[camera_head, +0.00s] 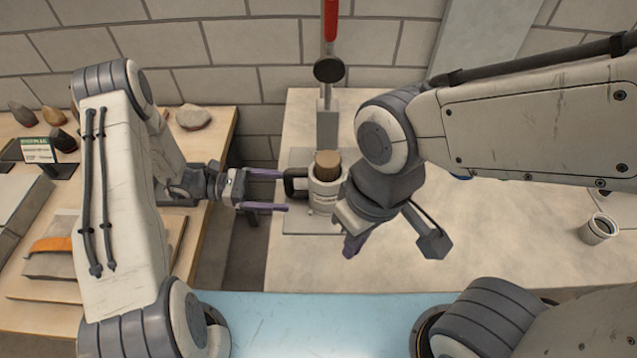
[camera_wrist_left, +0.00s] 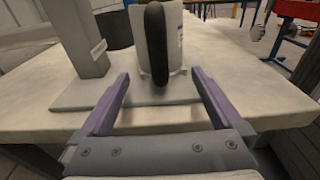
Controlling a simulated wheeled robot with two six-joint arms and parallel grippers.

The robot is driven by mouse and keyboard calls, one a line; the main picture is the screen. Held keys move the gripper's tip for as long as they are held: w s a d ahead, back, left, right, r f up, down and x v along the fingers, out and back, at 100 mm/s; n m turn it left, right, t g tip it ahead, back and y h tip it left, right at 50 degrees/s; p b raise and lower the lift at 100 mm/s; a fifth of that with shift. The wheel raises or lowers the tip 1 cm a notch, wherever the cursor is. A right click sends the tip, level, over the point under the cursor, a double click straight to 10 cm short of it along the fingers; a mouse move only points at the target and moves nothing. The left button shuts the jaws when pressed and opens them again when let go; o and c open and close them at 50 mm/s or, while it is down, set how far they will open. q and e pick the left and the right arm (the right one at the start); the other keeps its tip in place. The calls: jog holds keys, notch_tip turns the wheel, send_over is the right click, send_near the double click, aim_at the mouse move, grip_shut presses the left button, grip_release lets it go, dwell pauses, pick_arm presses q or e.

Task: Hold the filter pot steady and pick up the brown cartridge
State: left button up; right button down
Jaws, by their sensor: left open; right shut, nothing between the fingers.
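The filter pot (camera_head: 324,192) is a pale cylinder standing upright on a grey base plate, with a black handle (camera_head: 291,182) on its left side. The brown cartridge (camera_head: 327,160) stands in the pot's mouth, its top above the rim. My left gripper (camera_head: 285,190) is open, its purple fingers pointing at the handle. In the left wrist view the pot (camera_wrist_left: 173,45) and handle (camera_wrist_left: 156,45) are ahead, with the handle's lower end between the fingertips, not gripped. The cartridge is not visible there. My right gripper (camera_head: 353,245) is shut and empty, in front and right of the pot.
A grey post (camera_head: 327,115) with a red lever (camera_head: 330,20) rises behind the pot. A small cup (camera_head: 598,230) stands at the table's right. A wooden table (camera_head: 190,240) with stones (camera_head: 193,117) and a sign (camera_head: 38,150) is at left. The pale table's right middle is clear.

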aim_at(308, 193)
pick_arm(q)
jog(key=d, duration=0.7)
jog(key=shift+d+f, duration=0.2)
jog(key=shift+f, duration=0.2)
jog(key=c, duration=0.5)
